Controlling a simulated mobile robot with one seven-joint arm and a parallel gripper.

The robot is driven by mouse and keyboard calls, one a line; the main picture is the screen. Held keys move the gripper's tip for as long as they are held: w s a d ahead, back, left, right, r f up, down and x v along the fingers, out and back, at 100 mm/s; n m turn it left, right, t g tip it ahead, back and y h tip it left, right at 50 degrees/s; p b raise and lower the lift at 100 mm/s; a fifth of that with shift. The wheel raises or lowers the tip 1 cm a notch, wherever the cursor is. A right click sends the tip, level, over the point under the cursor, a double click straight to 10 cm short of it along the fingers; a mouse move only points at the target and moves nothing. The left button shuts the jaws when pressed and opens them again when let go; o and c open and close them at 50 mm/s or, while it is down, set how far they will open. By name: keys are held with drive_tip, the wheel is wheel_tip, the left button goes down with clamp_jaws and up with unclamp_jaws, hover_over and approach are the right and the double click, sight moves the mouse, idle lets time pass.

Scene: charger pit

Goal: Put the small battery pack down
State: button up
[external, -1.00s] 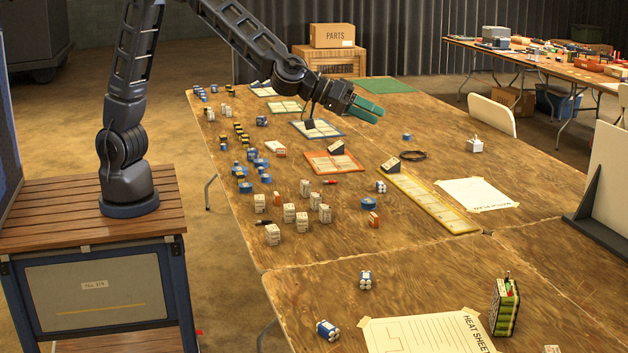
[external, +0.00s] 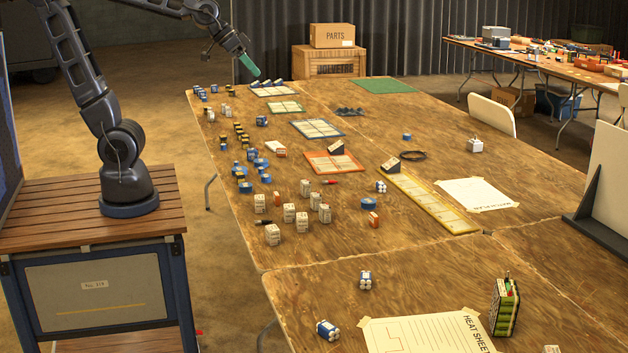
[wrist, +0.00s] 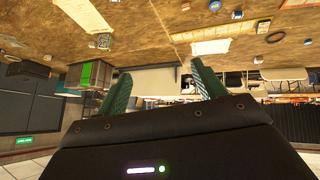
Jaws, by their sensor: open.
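My gripper (external: 250,66) is raised beyond the far left end of the long wooden table, its green fingers pointing down and right. In the wrist view its two green fingers (wrist: 160,70) stand wide apart with nothing between them. Several small battery packs are on the table, and I cannot tell which one the task means. A blue and white pack (external: 365,280) stands on the near table, and a similar one (external: 328,329) lies closer to the front. My gripper touches none of these.
A blue-edged mat (external: 318,129), a red mat (external: 333,163) and a yellow strip (external: 425,202) lie on the table. Dark low items (external: 349,112) lie behind the blue-edged mat. Many small packs crowd the left side. A tall green pack (external: 505,306) stands near right.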

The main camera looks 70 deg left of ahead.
drive_tip(key=s+a+f+n+g+y, duration=0.1)
drive_tip(key=s+a+f, duration=0.4)
drive_tip(key=s+a, duration=0.8)
drive_tip(key=s+g+y, duration=0.1)
drive_tip(key=s+y, duration=0.1)
drive_tip(key=shift+s+g+y, duration=0.3)
drive_tip(key=shift+s, duration=0.05)
